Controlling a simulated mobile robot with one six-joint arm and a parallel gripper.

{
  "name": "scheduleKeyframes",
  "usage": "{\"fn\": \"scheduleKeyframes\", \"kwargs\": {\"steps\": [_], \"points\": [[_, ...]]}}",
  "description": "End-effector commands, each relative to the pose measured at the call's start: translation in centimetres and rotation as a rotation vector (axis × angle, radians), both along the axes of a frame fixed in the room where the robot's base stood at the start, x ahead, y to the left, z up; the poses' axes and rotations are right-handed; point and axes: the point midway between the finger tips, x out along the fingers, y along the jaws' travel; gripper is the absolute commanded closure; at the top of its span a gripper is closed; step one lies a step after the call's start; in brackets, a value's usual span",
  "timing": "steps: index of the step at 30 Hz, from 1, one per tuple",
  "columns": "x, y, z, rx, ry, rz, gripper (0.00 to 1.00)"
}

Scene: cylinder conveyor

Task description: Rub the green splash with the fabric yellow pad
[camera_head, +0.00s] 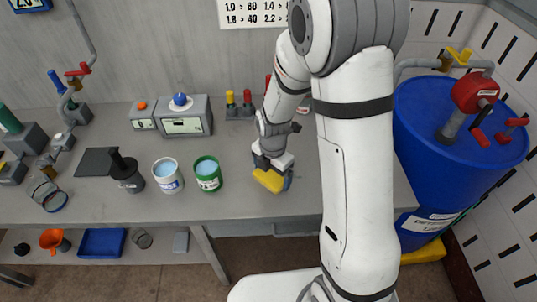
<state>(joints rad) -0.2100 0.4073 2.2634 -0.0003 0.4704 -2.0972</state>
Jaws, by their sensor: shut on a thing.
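The yellow pad (269,180) is at my gripper (272,166), low over the right part of the grey workbench. My gripper points down and is shut on the pad. I cannot tell whether the pad touches the bench top. A small blue-green patch shows at the right edge of the pad; I cannot tell whether it is part of the green splash. No other green splash shows on the bench, and my arm hides part of the surface to the right.
On the workbench (240,208), a green can (208,183) and a white can (167,185) stand left of the pad. A black container (127,181) is farther left. A grey box (184,126) stands behind. A big blue barrel (425,195) stands at right. The front bench strip is clear.

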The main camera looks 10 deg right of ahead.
Motion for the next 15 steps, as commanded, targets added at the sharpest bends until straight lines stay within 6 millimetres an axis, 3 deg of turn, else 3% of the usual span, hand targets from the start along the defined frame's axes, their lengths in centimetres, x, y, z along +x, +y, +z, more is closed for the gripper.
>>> {"fn": "scheduleKeyframes", "kwargs": {"steps": [2, 6, 15], "points": [[0.0, 0.6, -0.1, 0.000, 0.000, -0.001, 0.39], [0.0, 0.4, 2.7, 0.001, -0.003, -0.004, 0.39], [0.0, 0.3, 5.2, 0.001, -0.001, -0.007, 0.39]]}}
